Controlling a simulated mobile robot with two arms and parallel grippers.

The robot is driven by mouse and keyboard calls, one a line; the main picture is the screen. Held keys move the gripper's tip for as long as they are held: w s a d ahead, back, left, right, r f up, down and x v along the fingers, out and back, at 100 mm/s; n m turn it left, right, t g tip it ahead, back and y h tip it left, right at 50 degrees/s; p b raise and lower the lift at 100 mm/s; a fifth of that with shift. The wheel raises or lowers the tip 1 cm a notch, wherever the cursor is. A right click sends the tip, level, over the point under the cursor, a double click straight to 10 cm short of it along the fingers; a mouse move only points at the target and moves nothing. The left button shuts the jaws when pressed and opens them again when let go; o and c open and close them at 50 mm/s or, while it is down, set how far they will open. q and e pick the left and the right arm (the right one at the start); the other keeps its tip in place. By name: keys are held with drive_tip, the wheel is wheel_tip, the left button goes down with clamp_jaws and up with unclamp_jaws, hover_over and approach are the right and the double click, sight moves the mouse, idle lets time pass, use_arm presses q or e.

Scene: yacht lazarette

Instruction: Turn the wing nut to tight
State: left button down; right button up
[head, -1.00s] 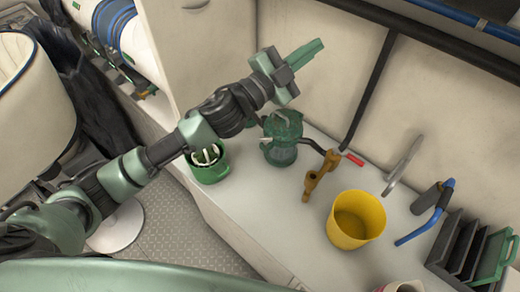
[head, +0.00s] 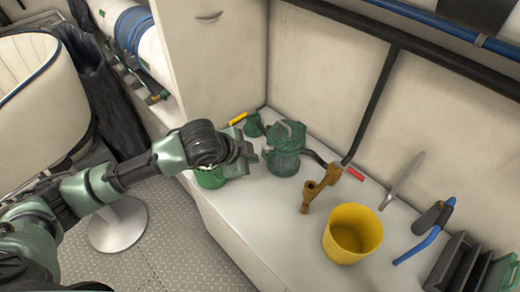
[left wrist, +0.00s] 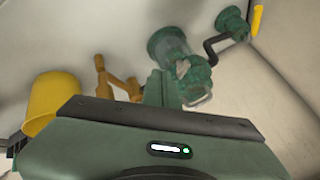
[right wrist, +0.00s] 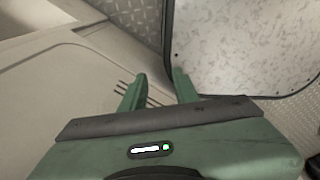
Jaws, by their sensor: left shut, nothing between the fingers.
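A green strainer-like unit (head: 285,150) with a cloudy body stands on the white bench. It also shows in the left wrist view (left wrist: 168,45), with a small pale piece on its green end that may be the wing nut; I cannot tell how it is turned. My left gripper (head: 250,152) is shut and empty, just left of the unit in the head view. In the left wrist view its closed fingers (left wrist: 160,85) point toward the unit; I cannot tell if they touch it. My right gripper (right wrist: 157,90) is open and empty, low by the floor.
A small green fitting (head: 253,126) with a yellow handle is at the back. A bronze fitting (head: 318,188), yellow bucket (head: 352,232), blue-handled tool (head: 425,240) and dark rack (head: 462,262) occupy the right side.

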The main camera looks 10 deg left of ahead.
sight(266, 152)
use_arm(q)
drive_tip(key=w+f, duration=0.2)
drive_tip(key=w+d+f+p, duration=0.1)
drive_tip(key=w+f, duration=0.1)
drive_tip(key=w, duration=0.1)
drive_tip(key=shift+w+f, duration=0.2)
drive_tip(key=shift+w, duration=0.1)
drive_tip(key=shift+w+a+f, duration=0.1)
drive_tip(key=shift+w, duration=0.6)
use_arm(e)
drive_tip(key=shift+d+r, duration=0.4)
drive_tip(key=shift+r, duration=0.4)
use_arm(q)
drive_tip(key=shift+p, duration=0.3)
